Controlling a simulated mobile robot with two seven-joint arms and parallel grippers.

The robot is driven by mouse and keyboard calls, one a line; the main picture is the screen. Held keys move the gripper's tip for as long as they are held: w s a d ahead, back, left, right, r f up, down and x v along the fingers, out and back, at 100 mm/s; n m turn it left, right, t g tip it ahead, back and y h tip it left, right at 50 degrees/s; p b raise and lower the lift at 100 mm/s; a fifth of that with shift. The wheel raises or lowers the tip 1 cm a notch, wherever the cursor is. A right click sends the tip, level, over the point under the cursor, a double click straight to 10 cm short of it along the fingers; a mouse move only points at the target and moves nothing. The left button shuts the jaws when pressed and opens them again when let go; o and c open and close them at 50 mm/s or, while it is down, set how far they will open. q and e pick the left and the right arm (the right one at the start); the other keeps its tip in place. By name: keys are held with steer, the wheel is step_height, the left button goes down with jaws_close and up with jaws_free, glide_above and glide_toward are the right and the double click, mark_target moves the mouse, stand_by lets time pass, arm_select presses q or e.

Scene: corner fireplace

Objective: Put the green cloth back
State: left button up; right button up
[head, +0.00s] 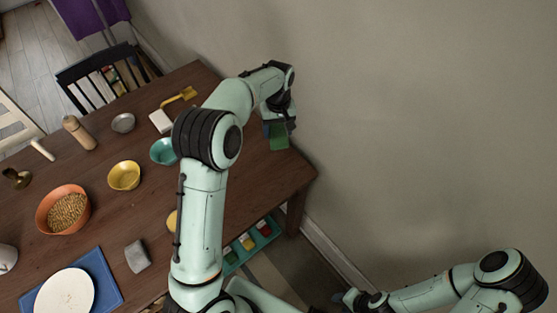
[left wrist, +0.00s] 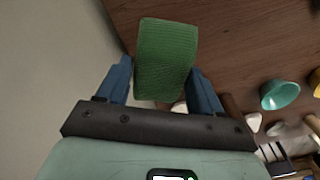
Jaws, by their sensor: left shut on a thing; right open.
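The green cloth (head: 279,140) is a small ribbed block-like piece near the far right end of the wooden table, close to the wall. My left gripper (head: 279,124) is shut on it. In the left wrist view the green cloth (left wrist: 167,60) sits between the two blue fingers of my left gripper (left wrist: 160,82), over or near the table edge; I cannot tell whether it touches the table. My right gripper (head: 348,298) is low at the bottom of the head view, away from the table, small and dark, open.
The wooden table (head: 255,180) holds a teal bowl (head: 163,151), a yellow bowl (head: 124,176), an orange bowl (head: 62,210), a grey cloth-like piece (head: 137,257) and a white plate (head: 66,291). A teal tray (head: 232,258) with coloured items is beside the table's near edge. The wall (head: 400,120) is close.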

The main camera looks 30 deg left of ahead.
arm_select(q)
steer(key=shift+w+a+r+n, duration=0.25)
steer(key=shift+a+r, duration=0.1)
steer(key=shift+r, duration=0.15)
steer(key=shift+w+a+r+n, duration=0.25)
steer(key=shift+a+r, duration=0.05)
steer(key=shift+r, duration=0.15)
steer(key=shift+a, duration=0.2)
step_height(320, 180, down, 15)
steer(key=shift+s+r+b, duration=0.1)
steer(key=shift+r+b, duration=0.05)
steer(key=shift+b, duration=0.3)
steer(key=shift+a+f, duration=0.1)
steer(key=shift+f, duration=2.25)
arm_select(e)
steer(key=shift+s+f, duration=0.4)
steer(key=shift+s, duration=0.05)
arm_select(q)
steer(key=shift+f, duration=0.2)
steer(key=o, duration=0.9)
steer(key=shift+o, duration=0.2)
